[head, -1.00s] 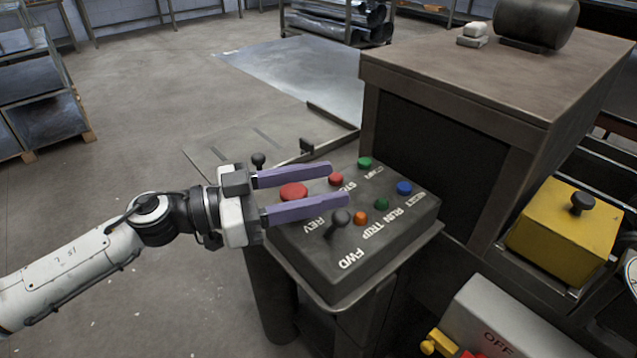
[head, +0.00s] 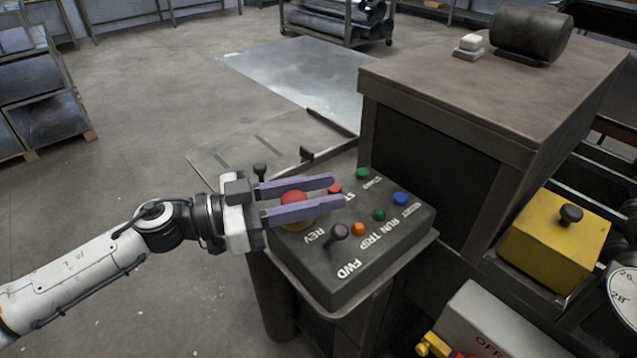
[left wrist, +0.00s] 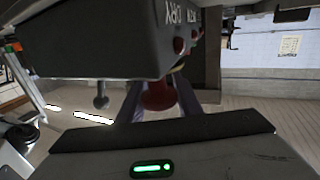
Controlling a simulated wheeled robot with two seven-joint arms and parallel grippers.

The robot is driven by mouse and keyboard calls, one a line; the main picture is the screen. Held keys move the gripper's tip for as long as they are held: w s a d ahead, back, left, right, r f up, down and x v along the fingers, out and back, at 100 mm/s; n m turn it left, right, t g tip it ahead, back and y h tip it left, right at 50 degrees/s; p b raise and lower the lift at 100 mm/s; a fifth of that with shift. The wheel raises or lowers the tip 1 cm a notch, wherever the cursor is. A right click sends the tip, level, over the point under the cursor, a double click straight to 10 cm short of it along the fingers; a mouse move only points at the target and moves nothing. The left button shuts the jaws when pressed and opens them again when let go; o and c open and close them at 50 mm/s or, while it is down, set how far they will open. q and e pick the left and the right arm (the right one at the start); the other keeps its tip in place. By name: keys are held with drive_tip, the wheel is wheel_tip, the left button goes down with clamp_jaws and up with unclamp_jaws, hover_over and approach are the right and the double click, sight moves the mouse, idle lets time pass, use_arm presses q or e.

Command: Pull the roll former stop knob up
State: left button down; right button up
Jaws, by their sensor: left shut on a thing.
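The red mushroom-shaped stop knob (head: 294,197) is on the left part of the dark control box (head: 350,275). A yellow collar (head: 290,226) shows below it. My left gripper (head: 318,194) is shut on the knob, one purple finger on each side, with the fingertips reaching past it over the panel. In the left wrist view the red knob (left wrist: 158,96) sits between the fingers, under the tilted box. The near finger hides part of the knob and collar in the head view. My right gripper is not in view.
A black-knobbed lever (head: 338,232) stands just in front of the fingers. Small buttons, including a red one (head: 335,188) by the fingertips and a blue one (head: 400,199), are close by. A large brown machine housing (head: 480,95) rises behind. Open floor lies left.

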sight(285, 198)
use_arm(q)
drive_tip(key=shift+r, duration=0.3)
drive_tip(key=c, duration=1.3)
unclamp_jaws()
drive_tip(key=shift+c, duration=0.2)
drive_tip(key=shift+f, duration=0.1)
drive_tip(key=shift+a, duration=0.15)
drive_tip(key=b+v, duration=0.1)
drive_tip(key=v, duration=0.8)
drive_tip(key=shift+s+a, duration=0.25)
drive_tip(key=shift+a, duration=0.2)
